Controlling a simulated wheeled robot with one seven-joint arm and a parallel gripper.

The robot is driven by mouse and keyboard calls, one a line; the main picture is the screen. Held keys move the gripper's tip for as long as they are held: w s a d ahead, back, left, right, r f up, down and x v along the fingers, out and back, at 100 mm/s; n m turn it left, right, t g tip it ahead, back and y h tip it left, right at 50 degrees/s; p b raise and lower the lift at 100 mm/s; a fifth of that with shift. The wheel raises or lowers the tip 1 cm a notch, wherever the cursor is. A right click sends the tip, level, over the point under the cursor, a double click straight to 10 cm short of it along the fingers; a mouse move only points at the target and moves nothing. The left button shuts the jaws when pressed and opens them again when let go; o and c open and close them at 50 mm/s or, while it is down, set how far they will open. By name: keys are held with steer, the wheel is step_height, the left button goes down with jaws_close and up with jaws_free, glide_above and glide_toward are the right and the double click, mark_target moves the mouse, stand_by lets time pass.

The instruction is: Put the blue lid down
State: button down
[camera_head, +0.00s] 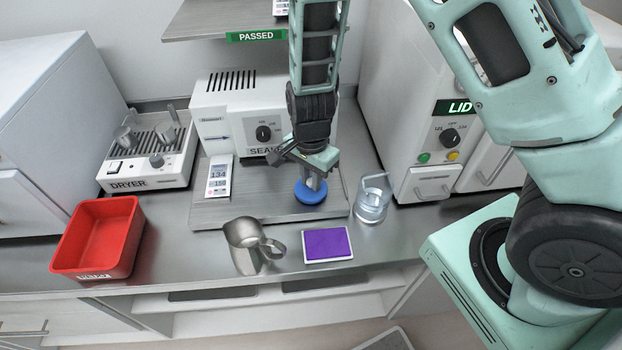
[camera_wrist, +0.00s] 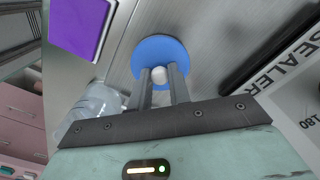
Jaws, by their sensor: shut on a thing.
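The blue lid (camera_head: 310,192) is a round disc with a pale knob, just above or on the grey board (camera_head: 215,212) in front of the sealer. I cannot tell whether it touches the board. My gripper (camera_head: 314,178) is above the lid, pointing down. In the wrist view the two fingers of my gripper (camera_wrist: 160,78) are shut on the pale knob of the blue lid (camera_wrist: 146,52). The lid's underside is hidden.
A glass jug (camera_head: 371,200) stands right of the lid. A metal pitcher (camera_head: 246,246) and a purple pad (camera_head: 327,244) are in front. A red bin (camera_head: 100,238) and the dryer (camera_head: 150,160) are at left. The sealer (camera_head: 235,115) is behind. Bare board lies left of the lid.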

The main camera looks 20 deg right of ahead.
steer(key=shift+f, duration=0.6)
steer(key=shift+f, duration=0.2)
steer(key=c, duration=1.3)
jaws_free()
steer(key=shift+r, duration=0.1)
